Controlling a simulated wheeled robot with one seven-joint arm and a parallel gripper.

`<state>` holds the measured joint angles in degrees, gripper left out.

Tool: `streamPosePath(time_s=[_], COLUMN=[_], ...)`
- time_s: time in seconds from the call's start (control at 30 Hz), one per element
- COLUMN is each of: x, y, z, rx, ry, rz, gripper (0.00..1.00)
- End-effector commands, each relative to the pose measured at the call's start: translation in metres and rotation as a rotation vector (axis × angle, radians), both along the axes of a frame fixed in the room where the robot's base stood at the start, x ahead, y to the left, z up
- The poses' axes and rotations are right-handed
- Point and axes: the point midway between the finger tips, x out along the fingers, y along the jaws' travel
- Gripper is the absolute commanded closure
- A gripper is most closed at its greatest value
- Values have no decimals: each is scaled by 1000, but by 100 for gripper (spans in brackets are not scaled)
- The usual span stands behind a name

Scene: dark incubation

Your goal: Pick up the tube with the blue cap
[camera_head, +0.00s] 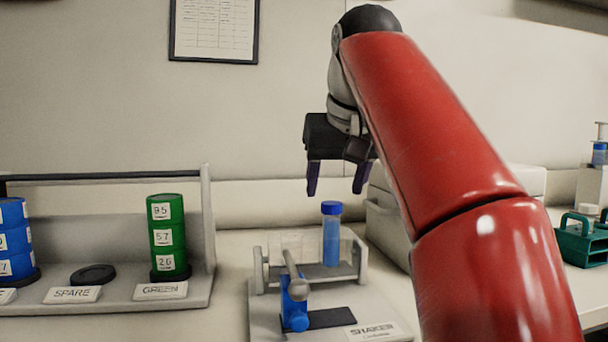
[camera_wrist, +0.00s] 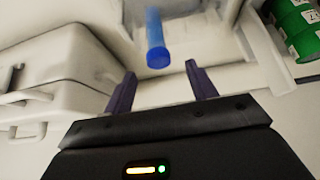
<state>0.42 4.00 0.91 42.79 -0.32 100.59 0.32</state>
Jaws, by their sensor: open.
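The tube with the blue cap (camera_head: 331,234) stands upright in the shaker (camera_head: 362,262) in the head view. Its body is clear with blue contents. My gripper (camera_head: 339,188) is above the tube, with its two purple fingers pointing down and apart. In the wrist view the blue cap (camera_wrist: 158,59) shows just beyond the fingertips, roughly between them. My gripper (camera_wrist: 160,78) is open and empty, and nothing touches its fingers there.
A rack at left holds green stacked containers (camera_head: 168,236), blue stacked containers (camera_head: 14,240) and a black spare disc (camera_head: 93,275). A blue clamp lever (camera_head: 294,301) stands at the shaker's front. A grey case (camera_head: 384,215) is right of the tube. A green rack (camera_head: 580,243) is far right.

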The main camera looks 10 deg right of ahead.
Motion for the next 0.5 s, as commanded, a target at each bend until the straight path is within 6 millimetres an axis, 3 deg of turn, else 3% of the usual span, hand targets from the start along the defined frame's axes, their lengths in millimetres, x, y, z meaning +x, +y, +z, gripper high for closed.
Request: streamPosePath(time_s=[0.5], x=[36], y=[0], z=[-58], rx=[1], ry=[0], rz=[-1], gripper=[43])
